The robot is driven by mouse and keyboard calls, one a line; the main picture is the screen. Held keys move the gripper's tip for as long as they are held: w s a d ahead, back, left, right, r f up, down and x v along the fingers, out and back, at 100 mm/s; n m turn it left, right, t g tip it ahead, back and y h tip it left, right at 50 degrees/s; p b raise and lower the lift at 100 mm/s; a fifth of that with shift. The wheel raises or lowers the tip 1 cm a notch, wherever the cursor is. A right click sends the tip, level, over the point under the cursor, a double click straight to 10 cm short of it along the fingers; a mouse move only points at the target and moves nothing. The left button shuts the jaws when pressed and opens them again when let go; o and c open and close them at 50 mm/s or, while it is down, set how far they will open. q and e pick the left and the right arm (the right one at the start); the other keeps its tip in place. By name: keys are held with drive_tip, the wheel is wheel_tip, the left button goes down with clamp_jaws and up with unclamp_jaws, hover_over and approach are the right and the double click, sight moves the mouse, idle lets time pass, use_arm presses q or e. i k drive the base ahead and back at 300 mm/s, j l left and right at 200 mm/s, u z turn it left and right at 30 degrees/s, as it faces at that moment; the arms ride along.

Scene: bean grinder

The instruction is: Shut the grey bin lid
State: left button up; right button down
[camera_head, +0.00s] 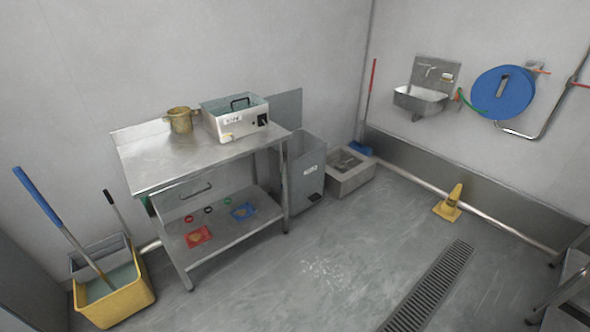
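The grey bin (311,172) stands on the floor at the right end of the steel table. It is a tall box with a white label on its front and a dark patch low down. Its grey lid (289,104) stands up, tilted back near the wall, so the bin's top is open. Part of the bin's left side is hidden behind the table. Neither of my grippers shows in the head view.
The steel table (160,164) holds a metal box and a brass pot. A low grey basin (350,178) stands right of the bin. A yellow mop bucket (118,303) is at left, a yellow cone (449,207) at right. The floor in front is clear.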

sight(285, 108)
drive_tip(key=i+l+z, duration=0.3)
drive_tip(key=i, duration=0.2)
drive_tip(key=i+z, duration=0.35)
drive_tip(key=i, duration=0.15)
drive_tip(key=i+l, duration=0.1)
drive_tip(key=i, duration=1)
drive_tip(key=i+l, duration=0.1)
drive_tip(key=i, duration=0.95)
